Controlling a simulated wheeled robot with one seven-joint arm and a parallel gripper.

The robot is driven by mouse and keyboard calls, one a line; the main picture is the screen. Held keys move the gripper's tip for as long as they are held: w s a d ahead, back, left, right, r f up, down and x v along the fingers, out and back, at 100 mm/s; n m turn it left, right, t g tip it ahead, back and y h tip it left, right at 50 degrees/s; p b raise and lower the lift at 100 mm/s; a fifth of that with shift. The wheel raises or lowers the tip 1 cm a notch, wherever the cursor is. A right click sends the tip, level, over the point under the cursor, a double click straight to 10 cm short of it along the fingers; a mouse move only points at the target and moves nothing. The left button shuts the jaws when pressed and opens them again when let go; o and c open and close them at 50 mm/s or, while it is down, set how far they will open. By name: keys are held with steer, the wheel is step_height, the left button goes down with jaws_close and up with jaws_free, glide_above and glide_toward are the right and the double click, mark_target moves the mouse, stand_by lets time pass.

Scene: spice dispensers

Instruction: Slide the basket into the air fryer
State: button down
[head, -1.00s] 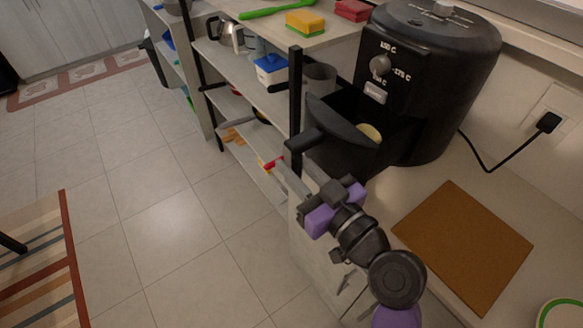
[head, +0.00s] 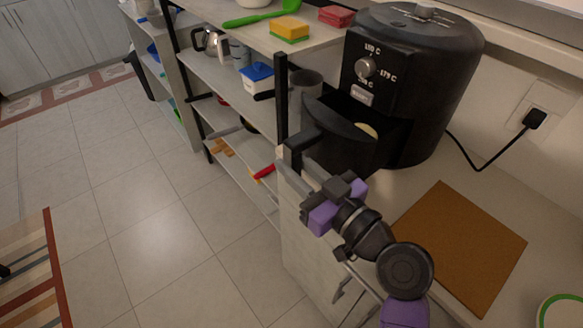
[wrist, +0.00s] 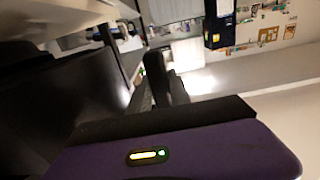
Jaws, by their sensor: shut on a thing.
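The black air fryer (head: 425,75) stands on the counter at the upper right of the head view, with its dial on the front. Its black basket (head: 345,150) is partly pulled out of the front, and a pale yellow piece of food (head: 367,130) shows inside. The basket's handle (head: 305,138) sticks out to the left. My gripper (head: 297,168) is shut on this handle, reaching from below. In the wrist view the dark handle (wrist: 157,75) stands just beyond the purple gripper body. The exact finger contact is hard to see.
A brown board (head: 460,245) lies on the counter right of my arm. A black plug (head: 534,119) and cord run to the wall. A shelf rack with a black post (head: 281,95) stands left of the basket, near the handle. A grey cup (head: 307,85) sits behind the basket.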

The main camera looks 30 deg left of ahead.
steer(key=shift+w+d+r+b, duration=0.1)
steer(key=shift+w+d+b, duration=0.25)
steer(key=shift+w, duration=0.4)
stand_by(0.3)
steer(key=shift+f+b, duration=0.45)
steer(key=shift+b, duration=0.3)
steer(key=shift+a+b, duration=0.1)
steer(key=shift+b, duration=0.45)
stand_by(0.7)
steer(key=shift+w+d+b, duration=0.25)
steer(key=shift+w+b, duration=0.2)
steer(key=shift+w, duration=0.1)
steer(key=shift+w+d, duration=0.1)
steer(key=shift+w, duration=0.2)
steer(key=shift+w+d+b, duration=0.4)
steer(key=shift+w+b, duration=0.3)
steer(key=shift+w, duration=0.25)
steer(key=shift+w+d+b, duration=0.4)
steer(key=shift+w+b, duration=0.35)
steer(key=shift+w, duration=0.2)
steer(key=shift+w+d+b, duration=0.4)
steer(key=shift+w+b, duration=0.3)
steer(key=shift+w, duration=0.25)
steer(key=c, duration=1.1)
jaws_free()
